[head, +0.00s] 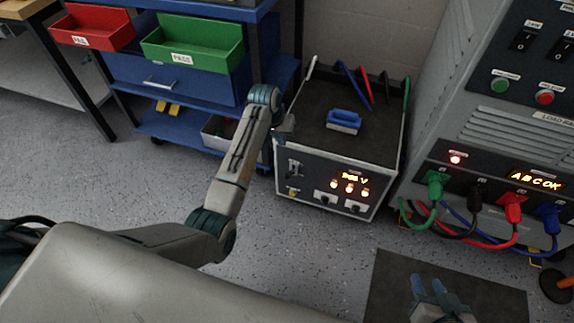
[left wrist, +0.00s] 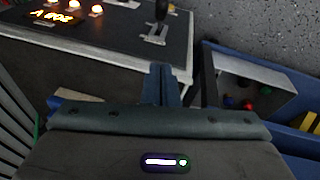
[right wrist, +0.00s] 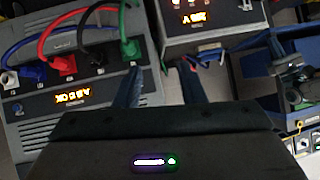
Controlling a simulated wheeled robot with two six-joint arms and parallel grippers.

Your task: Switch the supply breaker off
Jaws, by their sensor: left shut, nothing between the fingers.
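The supply unit is a low grey box (head: 340,150) with a dark front panel, a lit orange display and three glowing lamps. Its breaker (head: 294,168) is at the upper left of that panel. In the left wrist view the breaker (left wrist: 158,30) shows a dark lever over a pale plate, and I cannot tell its on or off position. My left gripper (head: 286,130) is by the box's upper left edge, fingers shut and empty; its fingertips (left wrist: 162,72) are apart from the lever. My right gripper (head: 430,286) is open and empty, low in front of the load bank.
The load bank (head: 480,150) stands right, with green, black, red and blue plugs in its front. A blue-handled object (head: 344,121) and several leads lie on the supply's top. A blue cart (head: 180,80) with red and green bins stands left. A dark mat (head: 390,285) lies in front.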

